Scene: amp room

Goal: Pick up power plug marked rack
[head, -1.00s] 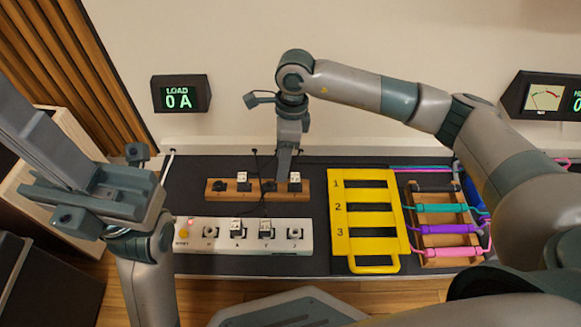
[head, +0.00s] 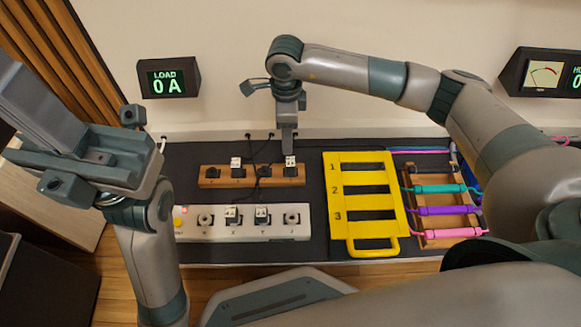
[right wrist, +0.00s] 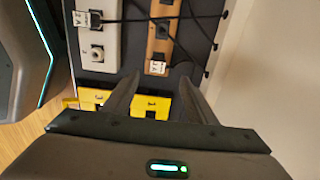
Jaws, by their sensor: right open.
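A wooden strip (head: 213,183) on the dark mat holds black plugs with white tags. One tagged plug (head: 236,168) is left of its middle and another (head: 290,170) is at its right end. Tag lettering is too small to read. My right gripper (head: 289,151) points down at the right-end plug. In the right wrist view, my right gripper (right wrist: 160,97) has its fingers apart and empty, with the right-end plug's white tag (right wrist: 156,67) just beyond them. My left gripper (head: 45,110) is raised at the left, away from the strips; its fingertips are not clear.
A white power strip (head: 290,236) with two tagged plugs lies in front of the wooden strip. Black cords run to the wall edge. A yellow numbered frame (head: 372,157) and a wooden rack (head: 440,243) of coloured leads lie to the right. A LOAD display (head: 168,82) reads 0 A.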

